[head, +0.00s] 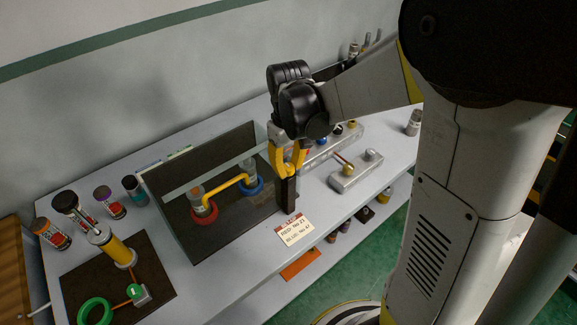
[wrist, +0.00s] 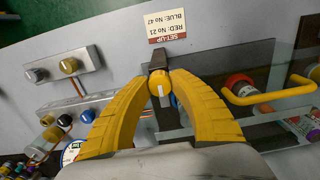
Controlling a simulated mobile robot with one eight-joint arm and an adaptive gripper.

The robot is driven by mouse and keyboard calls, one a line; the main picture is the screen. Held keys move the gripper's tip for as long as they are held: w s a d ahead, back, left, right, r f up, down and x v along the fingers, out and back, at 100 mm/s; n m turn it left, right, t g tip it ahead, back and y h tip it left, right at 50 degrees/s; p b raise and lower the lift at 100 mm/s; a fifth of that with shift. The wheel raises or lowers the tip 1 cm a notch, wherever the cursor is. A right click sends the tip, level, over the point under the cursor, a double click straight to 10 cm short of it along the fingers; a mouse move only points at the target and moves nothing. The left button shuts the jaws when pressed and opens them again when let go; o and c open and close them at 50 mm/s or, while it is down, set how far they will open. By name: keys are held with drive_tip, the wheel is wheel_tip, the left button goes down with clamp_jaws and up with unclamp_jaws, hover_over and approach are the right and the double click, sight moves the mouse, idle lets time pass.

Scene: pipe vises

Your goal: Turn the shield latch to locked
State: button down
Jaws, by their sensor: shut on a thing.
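My gripper (head: 288,172) has yellow fingers pointing down at the top of a dark upright post (head: 287,193) at the right end of the clear shield. In the wrist view my gripper (wrist: 161,82) is shut on a small round latch knob (wrist: 159,90) with a pale mark on its face. The knob sits at the dark post (wrist: 158,56). In the head view the fingers hide the knob.
A set-up card (head: 295,231) lies in front of the post. Grey blocks with knobs (head: 355,172) stand to the right. A yellow cylinder with a plunger (head: 118,250) and a green ring (head: 95,311) are at the left. Several cans (head: 108,202) line the back left.

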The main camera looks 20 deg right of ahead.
idle(0.3)
drive_tip(key=c, duration=1.1)
unclamp_jaws()
drive_tip(key=shift+r, duration=0.1)
wheel_tip(320, 180, up, 12)
drive_tip(key=m+t+b, duration=0.1)
drive_tip(key=t+b, duration=0.2)
drive_tip(key=b, duration=0.1)
approach(288, 166)
drive_tip(key=s, duration=0.5)
drive_tip(key=s+f+m+t+b, duration=0.2)
drive_tip(key=s+f+t+b, duration=0.1)
drive_tip(key=s+f+t, duration=0.1)
drive_tip(key=shift+s+f, duration=0.55)
drive_tip(key=shift+f, duration=0.2)
